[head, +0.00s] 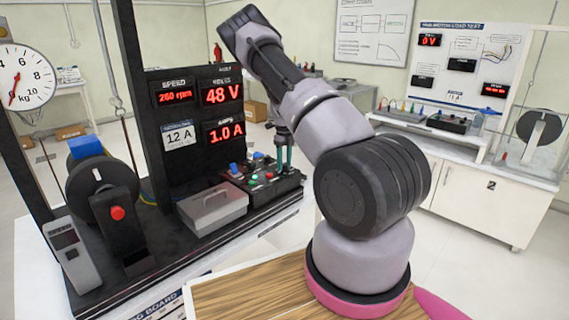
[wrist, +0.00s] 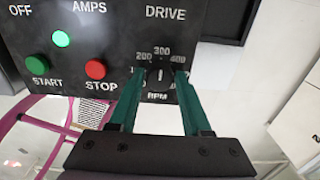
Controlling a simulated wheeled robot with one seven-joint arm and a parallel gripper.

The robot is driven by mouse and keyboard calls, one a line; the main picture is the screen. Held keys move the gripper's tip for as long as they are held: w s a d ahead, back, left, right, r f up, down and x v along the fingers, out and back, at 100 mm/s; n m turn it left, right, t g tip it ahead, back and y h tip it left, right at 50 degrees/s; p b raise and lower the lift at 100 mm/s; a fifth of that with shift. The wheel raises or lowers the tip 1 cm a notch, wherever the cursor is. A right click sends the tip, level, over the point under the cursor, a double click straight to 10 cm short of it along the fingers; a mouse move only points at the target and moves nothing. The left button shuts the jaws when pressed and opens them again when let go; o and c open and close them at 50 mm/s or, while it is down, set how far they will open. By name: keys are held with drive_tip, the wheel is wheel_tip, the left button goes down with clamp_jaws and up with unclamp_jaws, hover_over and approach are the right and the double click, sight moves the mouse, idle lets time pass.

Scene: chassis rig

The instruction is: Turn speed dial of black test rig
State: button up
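The black test rig (head: 145,100) stands at the left in the head view, its speed display (head: 175,92) reading 260 rpm. The speed dial (wrist: 160,76) is a small dark knob in the wrist view, on the black control panel (wrist: 120,30) under the word DRIVE, with a white pointer mark roughly upright. Numbers from 200 to 400 show around its top and RPM below. My gripper (wrist: 160,74) has its two green fingers on either side of the dial. Whether they touch it cannot be told. In the head view my gripper (head: 283,150) is at the panel's back, partly hidden.
A lit green lamp (wrist: 61,39), green START button (wrist: 37,65) and red STOP button (wrist: 96,69) lie left of the dial. A grey lidded box (head: 212,207) sits beside the panel. A wooden top (head: 250,295) is in front. A bench (head: 470,170) stands at right.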

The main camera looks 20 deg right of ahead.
drive_tip(key=shift+o, duration=0.8)
wheel_tip(320, 180, up, 11)
drive_tip(key=shift+f, duration=0.1)
wheel_tip(320, 180, up, 13)
drive_tip(key=n+t+y, duration=0.2)
drive_tip(key=n, duration=0.4)
hover_over(284, 164)
drive_tip(key=s+a, duration=0.5)
drive_tip(key=s, duration=0.1)
drive_tip(key=s+a+r+n+t+y, duration=0.1)
drive_tip(key=s+a+r+n, duration=0.55)
drive_tip(key=s+r, duration=0.35)
drive_tip(key=s+a+r+n+t, duration=0.2)
drive_tip(key=s+a+r+n, duration=0.1)
drive_tip(key=s+n, duration=0.4)
drive_tip(key=s+a+r+n+t+h, duration=0.1)
drive_tip(key=s+a+r+n, duration=0.3)
drive_tip(key=s+n, duration=0.4)
drive_tip(key=s+t, duration=0.1)
drive_tip(key=s, duration=0.5)
drive_tip(key=shift+r, duration=0.15)
